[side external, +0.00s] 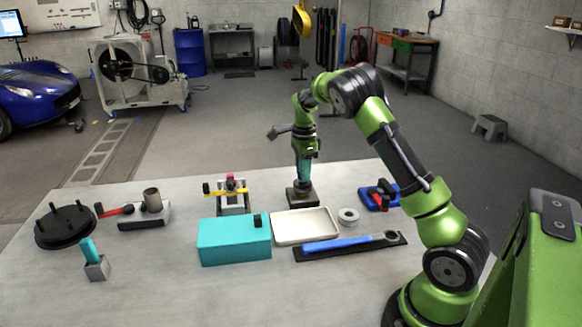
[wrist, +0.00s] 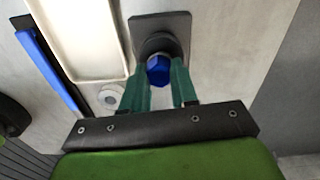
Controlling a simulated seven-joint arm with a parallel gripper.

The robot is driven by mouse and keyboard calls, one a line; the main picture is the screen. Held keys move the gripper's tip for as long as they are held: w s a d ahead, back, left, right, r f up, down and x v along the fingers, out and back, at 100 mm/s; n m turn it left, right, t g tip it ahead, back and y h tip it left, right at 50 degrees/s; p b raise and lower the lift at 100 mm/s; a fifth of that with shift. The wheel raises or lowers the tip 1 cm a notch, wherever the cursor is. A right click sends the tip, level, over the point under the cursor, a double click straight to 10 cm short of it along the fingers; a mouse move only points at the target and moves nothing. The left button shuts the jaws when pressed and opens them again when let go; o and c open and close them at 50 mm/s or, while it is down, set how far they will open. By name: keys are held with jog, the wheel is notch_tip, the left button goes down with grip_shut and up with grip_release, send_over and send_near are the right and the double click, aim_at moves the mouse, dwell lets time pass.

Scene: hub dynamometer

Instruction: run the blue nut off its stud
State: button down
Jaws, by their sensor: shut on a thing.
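The blue nut (wrist: 158,69) shows in the wrist view above a round dark boss on a square dark base plate (wrist: 143,27). My gripper (wrist: 161,74) has its two teal fingers on either side of the nut, shut on it. The stud is hidden under the nut, so I cannot tell how far the nut sits on it. In the side view, my gripper (side external: 304,180) points straight down at the dark base (side external: 303,197), and its fingers hide the nut.
A cream tray (side external: 305,226) and a roll of tape (side external: 348,215) lie close to the base. A blue wrench (side external: 340,244) lies on a dark mat in front. A teal box (side external: 233,241) and a yellow-handled fixture (side external: 232,195) stand to the left.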

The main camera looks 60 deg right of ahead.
jog(key=shift+r, duration=2.9)
